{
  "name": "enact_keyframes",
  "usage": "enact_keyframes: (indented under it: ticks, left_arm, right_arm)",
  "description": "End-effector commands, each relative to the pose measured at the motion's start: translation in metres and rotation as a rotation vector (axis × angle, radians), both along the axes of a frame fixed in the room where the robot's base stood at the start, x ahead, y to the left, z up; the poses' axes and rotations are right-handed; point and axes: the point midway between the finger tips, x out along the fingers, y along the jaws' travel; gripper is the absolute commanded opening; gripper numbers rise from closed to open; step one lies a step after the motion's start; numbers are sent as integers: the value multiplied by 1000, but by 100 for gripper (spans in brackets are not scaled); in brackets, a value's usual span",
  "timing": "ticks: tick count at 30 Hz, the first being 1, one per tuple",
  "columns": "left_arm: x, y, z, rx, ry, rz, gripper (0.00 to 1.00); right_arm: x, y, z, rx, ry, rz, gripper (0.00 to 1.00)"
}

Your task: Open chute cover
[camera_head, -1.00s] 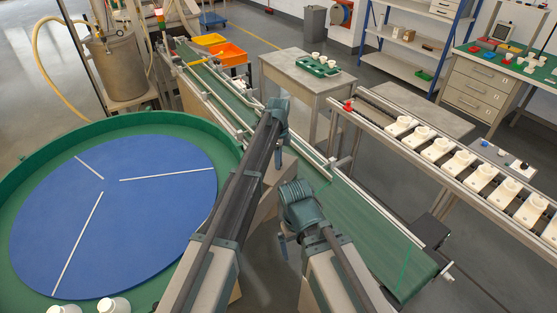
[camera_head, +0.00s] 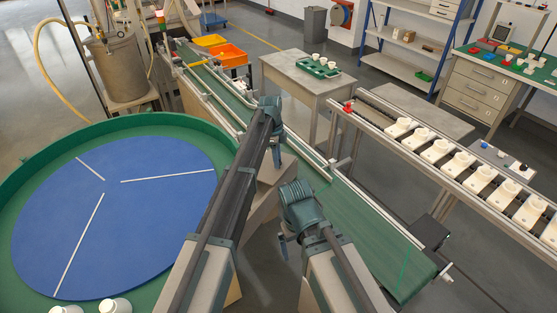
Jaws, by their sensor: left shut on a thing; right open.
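A tan, box-like chute with a paler panel (camera_head: 272,172), which looks to be the chute cover, stands between the turntable and the green conveyor. My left arm hides much of it. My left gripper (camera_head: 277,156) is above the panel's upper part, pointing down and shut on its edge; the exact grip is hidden. My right gripper (camera_head: 283,246) is open and empty, lower in the picture, to the right of the chute and beside the conveyor.
The blue turntable (camera_head: 160,228) with its green rim is on the left, with white bottles (camera_head: 115,306) at its near edge. The green conveyor (camera_head: 372,225) runs diagonally on the right. A rack of white bulb holders (camera_head: 463,163) stands beyond it.

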Motion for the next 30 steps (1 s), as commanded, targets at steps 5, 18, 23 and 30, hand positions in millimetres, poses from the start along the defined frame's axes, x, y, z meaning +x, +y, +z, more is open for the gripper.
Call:
enact_keyframes:
  ticks: [5, 18, 23, 30]
  left_arm:
    - [7, 9, 13, -115, 70, 3, 0]
    - [19, 29, 30, -357, 216, 2, 0]
    - [21, 33, 34, -405, 246, -1, 0]
    - [21, 36, 37, -433, 263, 0, 0]
  right_arm:
    - [0, 0, 7, 0, 0, 0, 100]
    - [0, 0, 1, 0, 0, 0, 100]
    - [0, 0, -2, 0, 0, 0, 100]
    - [0, 0, -3, 0, 0, 0, 100]
